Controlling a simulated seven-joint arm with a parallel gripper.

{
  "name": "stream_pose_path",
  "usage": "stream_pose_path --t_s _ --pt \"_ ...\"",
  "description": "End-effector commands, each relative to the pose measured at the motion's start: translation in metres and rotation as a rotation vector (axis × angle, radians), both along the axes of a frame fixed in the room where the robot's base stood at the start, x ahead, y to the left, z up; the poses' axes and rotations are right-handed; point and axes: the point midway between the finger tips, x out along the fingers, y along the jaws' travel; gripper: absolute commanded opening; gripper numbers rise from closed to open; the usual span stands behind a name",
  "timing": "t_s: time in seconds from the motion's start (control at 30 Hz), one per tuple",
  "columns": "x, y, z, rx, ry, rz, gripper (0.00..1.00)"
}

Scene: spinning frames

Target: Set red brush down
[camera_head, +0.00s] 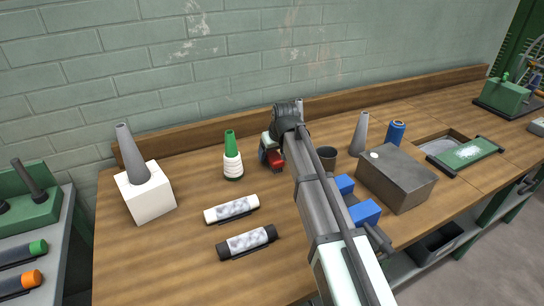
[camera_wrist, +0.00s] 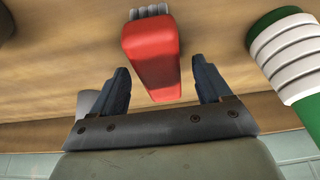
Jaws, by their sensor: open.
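The red brush (camera_wrist: 150,48), with grey bristles (camera_wrist: 150,12) at its far end, shows between the two dark blue fingers of my gripper (camera_wrist: 160,68) in the wrist view. Gaps show on both sides of it, so the fingers are open and not clamped on it. The brush appears to lie on the wooden bench top (camera_wrist: 60,50). In the head view only a small red part of it (camera_head: 277,160) shows beside my gripper (camera_head: 268,158); my arm hides the rest.
A green-and-white spool (camera_head: 233,160) stands close by, left of my gripper. Two patterned rollers (camera_head: 231,208) lie nearer the front. A dark cup (camera_head: 327,157), blue blocks (camera_head: 363,213) and a grey box (camera_head: 397,180) stand right.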

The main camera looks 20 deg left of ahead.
Motion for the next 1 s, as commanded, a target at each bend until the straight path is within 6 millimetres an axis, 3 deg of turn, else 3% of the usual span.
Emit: stream_pose_path --t_s 0.2,0.5,0.7,1.0 --pt "-0.011 -0.011 0.038 0.001 -0.001 0.0 0.78" --pt "-0.023 -0.023 0.077 0.001 -0.001 0.0 0.78" --pt "-0.026 -0.026 0.088 -0.001 0.001 0.0 0.78" --pt "-0.027 -0.027 0.09 -0.001 0.001 0.0 0.78"
